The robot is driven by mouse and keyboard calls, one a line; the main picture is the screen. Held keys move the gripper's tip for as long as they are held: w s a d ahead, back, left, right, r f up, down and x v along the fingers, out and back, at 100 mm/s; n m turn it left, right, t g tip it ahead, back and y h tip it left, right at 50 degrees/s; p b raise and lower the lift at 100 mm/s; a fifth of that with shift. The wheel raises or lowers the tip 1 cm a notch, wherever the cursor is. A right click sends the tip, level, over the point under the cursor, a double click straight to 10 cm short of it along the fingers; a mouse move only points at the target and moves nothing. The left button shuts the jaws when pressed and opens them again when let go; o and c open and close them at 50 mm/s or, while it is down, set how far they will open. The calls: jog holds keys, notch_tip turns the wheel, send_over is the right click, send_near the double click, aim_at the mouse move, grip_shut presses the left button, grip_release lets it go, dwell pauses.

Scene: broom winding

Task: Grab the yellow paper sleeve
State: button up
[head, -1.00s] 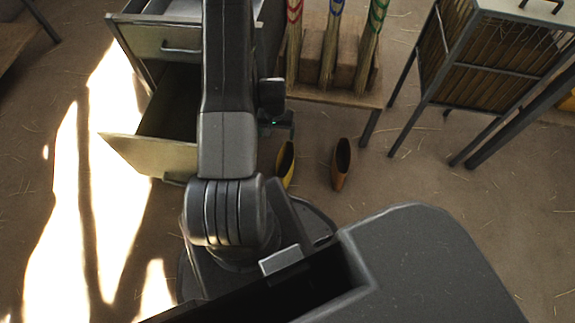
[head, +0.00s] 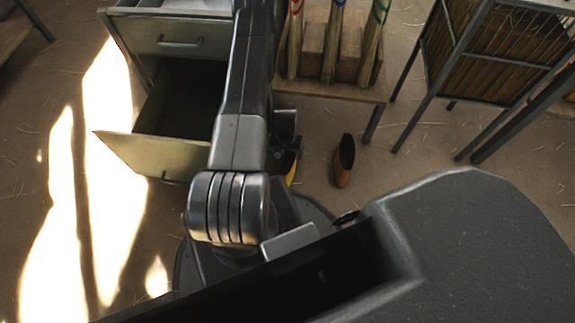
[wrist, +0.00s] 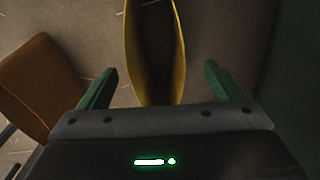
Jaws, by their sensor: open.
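The yellow paper sleeve (wrist: 154,82) stands out in the wrist view as an open-topped yellow shape, with its near end between my gripper's two green fingers. My gripper (wrist: 158,88) is open, with a finger on each side of the sleeve and gaps between them. In the head view the sleeve (head: 291,174) is mostly hidden behind my arm, and only a yellow sliver shows. A brown-orange sleeve (head: 344,160) is on the floor to its right, and it also shows at the left of the wrist view (wrist: 38,82).
An open drawer (head: 150,156) of a metal cabinet (head: 195,38) is left of my arm. A low wooden table (head: 330,92) with bound brooms (head: 334,40) stands behind the sleeves. A metal-framed rack (head: 480,60) is at the right. Floor right of the brown-orange sleeve is clear.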

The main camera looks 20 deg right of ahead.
jog(key=f+b, duration=0.1)
jog(key=f, duration=0.1)
jog(key=f+b, duration=0.1)
jog(key=f, duration=0.2)
jog(key=shift+s+d, duration=0.1)
jog(key=shift+d, duration=0.1)
jog(key=shift+c, duration=0.2)
jog(key=c, duration=1.2)
